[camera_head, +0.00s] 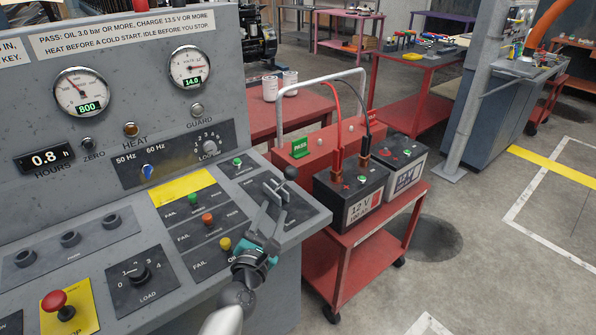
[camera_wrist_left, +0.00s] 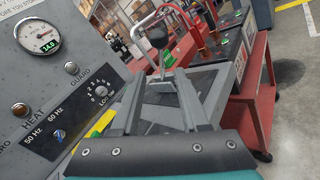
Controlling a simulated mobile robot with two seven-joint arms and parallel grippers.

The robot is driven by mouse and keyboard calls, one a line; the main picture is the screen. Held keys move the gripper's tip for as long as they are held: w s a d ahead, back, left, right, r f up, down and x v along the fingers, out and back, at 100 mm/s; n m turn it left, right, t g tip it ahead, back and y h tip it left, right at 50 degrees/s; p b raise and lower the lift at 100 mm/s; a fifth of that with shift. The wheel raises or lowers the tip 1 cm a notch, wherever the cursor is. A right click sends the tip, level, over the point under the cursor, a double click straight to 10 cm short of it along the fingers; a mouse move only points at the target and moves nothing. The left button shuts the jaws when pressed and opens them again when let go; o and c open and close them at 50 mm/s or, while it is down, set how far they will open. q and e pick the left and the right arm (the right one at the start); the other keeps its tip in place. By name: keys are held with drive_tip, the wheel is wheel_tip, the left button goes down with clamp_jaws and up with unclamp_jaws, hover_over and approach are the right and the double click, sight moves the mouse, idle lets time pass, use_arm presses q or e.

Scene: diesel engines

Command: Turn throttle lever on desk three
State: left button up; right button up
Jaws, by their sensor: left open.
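The throttle lever (camera_head: 291,174) has a black ball knob and a metal bracket on a dark plate at the right end of the sloping grey desk. In the left wrist view its black knob (camera_wrist_left: 158,38) stands beyond the fingertips, near the middle. My left gripper (camera_head: 273,208) is open, just on the near side of the lever. In the left wrist view the two fingers (camera_wrist_left: 160,78) point at the lever bracket, one to each side. I cannot tell whether they touch it. My right gripper is not in view.
The desk has gauges (camera_head: 81,92), a load knob (camera_head: 137,274), a red stop button (camera_head: 57,301) and small coloured fail/pass switches (camera_head: 207,219) near my left arm. A red cart (camera_head: 340,262) with two batteries (camera_head: 352,195) stands right of the desk. Open floor lies further right.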

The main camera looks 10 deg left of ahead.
sight(288, 177)
use_arm(q)
drive_tip(key=shift+w+a+b, duration=0.2)
drive_tip(key=shift+w+b, duration=1.9)
drive_tip(key=shift+w, duration=5.15)
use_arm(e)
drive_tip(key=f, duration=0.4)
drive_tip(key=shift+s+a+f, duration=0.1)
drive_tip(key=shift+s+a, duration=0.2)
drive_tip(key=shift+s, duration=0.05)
use_arm(q)
drive_tip(key=shift+c, duration=0.3)
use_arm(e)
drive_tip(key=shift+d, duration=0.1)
use_arm(q)
clamp_jaws()
drive_tip(key=shift+w, duration=0.1)
